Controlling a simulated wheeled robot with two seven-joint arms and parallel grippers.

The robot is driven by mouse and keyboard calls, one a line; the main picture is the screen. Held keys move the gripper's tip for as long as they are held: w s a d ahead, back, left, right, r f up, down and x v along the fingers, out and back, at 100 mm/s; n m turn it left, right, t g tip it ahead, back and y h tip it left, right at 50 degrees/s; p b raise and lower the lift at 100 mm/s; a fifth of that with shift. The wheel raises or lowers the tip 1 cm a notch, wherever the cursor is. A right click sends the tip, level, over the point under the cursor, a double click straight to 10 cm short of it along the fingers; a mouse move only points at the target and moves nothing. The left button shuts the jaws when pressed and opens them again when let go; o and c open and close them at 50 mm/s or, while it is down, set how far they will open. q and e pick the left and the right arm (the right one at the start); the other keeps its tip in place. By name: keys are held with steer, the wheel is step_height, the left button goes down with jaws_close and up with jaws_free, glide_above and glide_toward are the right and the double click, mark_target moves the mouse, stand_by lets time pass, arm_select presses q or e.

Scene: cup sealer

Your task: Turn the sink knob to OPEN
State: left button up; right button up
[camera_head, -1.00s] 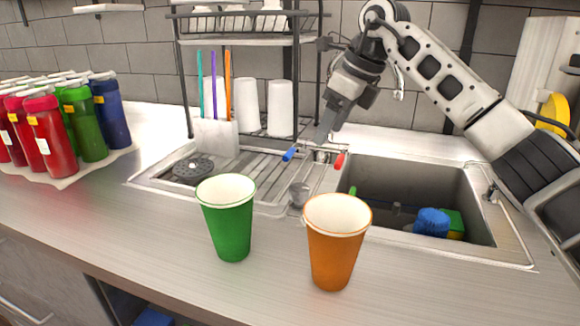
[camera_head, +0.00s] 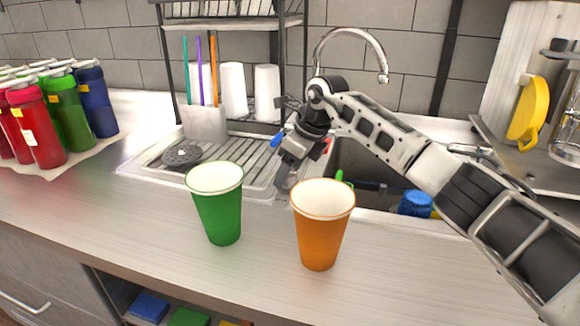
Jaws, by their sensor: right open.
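The faucet (camera_head: 347,32) arches up behind the sink. Its knobs have a blue handle (camera_head: 277,139) on the left and a red handle (camera_head: 327,146) on the right. My right gripper (camera_head: 284,178) is open and points down in front of the knobs, behind the two cups. Its body hides the faucet base and most of the red handle. I cannot tell whether a finger touches either handle. My left gripper is not in view.
A green cup (camera_head: 219,208) and an orange cup (camera_head: 320,228) stand on the counter in front of my gripper. The sink basin (camera_head: 352,160) is to the right, partly behind my arm. A dish rack with white cups stands behind, and several bottles stand at left.

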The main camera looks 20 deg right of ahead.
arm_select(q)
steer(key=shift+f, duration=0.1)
arm_select(e)
steer(key=shift+f, duration=0.15)
steer(key=c, duration=1)
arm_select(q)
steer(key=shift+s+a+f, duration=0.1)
